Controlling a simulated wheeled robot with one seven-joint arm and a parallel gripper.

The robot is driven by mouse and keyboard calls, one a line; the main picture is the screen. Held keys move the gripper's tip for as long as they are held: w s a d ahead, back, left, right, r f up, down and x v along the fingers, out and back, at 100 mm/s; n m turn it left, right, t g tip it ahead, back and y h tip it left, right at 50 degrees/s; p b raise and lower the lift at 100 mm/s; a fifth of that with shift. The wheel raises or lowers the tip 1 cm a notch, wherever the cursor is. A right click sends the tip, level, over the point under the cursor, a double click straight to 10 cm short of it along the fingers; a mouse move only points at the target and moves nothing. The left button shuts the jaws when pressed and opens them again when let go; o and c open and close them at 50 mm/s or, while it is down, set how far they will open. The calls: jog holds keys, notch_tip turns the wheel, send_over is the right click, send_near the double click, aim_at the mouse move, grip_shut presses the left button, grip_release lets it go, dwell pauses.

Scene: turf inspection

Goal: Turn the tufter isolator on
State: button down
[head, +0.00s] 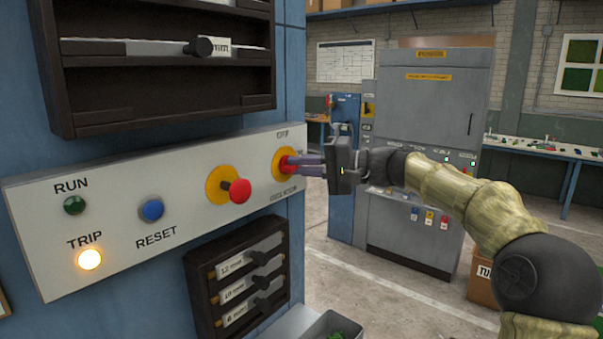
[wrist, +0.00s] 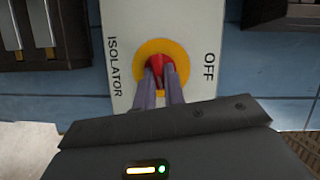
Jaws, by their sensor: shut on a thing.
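The isolator is a red rotary handle (wrist: 158,70) on a yellow round plate (wrist: 181,52), set at the right end of the white control panel (head: 120,190). "OFF" and "ISOLATOR" are printed beside it. In the head view the isolator's yellow plate (head: 279,157) is partly covered by my gripper. My gripper (head: 291,164) reaches in from the right with its fingers closed around the red handle. In the wrist view the fingers of my gripper (wrist: 160,82) sit on either side of the handle. The lit TRIP lamp (head: 89,259) glows amber.
A blue RESET button (head: 151,209) and a dark green RUN lamp (head: 74,205) are further left. Dark racks (head: 160,105) stand above and below the panel.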

jog(key=shift+f+m+y+b, duration=0.2)
jog(key=shift+m+y+b, duration=0.3)
jog(key=shift+m, duration=0.5)
jog(key=c, duration=1.5)
grip_release()
jog(key=shift+d, duration=0.15)
jog(key=b+v, duration=0.4)
jog(key=v, duration=1.3)
jog(key=shift+d+r, duration=0.1)
jog(key=shift+r, duration=0.1)
